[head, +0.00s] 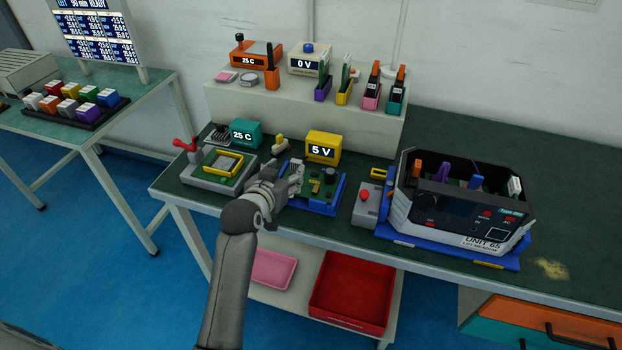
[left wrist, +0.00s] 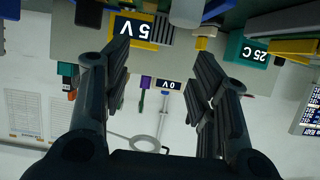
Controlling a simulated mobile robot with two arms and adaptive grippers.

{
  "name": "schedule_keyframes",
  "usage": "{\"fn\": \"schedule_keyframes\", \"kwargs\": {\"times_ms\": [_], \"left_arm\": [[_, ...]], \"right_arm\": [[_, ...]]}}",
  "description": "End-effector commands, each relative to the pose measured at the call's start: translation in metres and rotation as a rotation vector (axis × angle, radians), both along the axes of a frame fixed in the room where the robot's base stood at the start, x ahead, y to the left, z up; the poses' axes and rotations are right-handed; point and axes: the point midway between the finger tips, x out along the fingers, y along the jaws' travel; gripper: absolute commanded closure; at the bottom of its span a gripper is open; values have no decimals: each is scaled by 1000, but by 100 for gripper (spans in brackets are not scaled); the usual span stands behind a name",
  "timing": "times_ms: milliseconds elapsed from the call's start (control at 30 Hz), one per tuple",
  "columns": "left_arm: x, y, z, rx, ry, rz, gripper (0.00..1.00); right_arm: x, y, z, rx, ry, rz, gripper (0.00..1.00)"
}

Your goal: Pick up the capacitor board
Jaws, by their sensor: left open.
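A green board with dark round parts (head: 326,190) lies on a blue tray (head: 320,210) on the bench, in front of the yellow 5 V box (head: 323,147). Two upright green boards stand on the shelf, in a purple holder (head: 322,94) and a yellow holder (head: 344,98). I cannot tell which is the capacitor board. My left gripper (head: 292,176) is just left of the blue tray, above the bench. In the left wrist view its fingers (left wrist: 164,68) are spread with nothing between them. My right gripper is not in view.
A grey fixture (head: 205,181) with a red lever stands left of my gripper. The teal 25 C box (head: 245,133) is behind it. A grey box with a red button (head: 366,205) and the large open unit (head: 462,205) stand to the right. A red bin (head: 352,292) is below.

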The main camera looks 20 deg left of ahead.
Motion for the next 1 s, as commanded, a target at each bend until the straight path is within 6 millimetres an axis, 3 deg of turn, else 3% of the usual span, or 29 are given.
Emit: {"fn": "schedule_keyframes", "kwargs": {"times_ms": [200, 533, 1000], "left_arm": [[25, -1, -10, 0, 1, -1, 46], [40, -1, -17, -1, 2, -1, 46], [80, 1, -34, 0, 2, -1, 46]], "right_arm": [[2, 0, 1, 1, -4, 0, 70], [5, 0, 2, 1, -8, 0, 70], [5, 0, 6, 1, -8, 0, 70]]}}
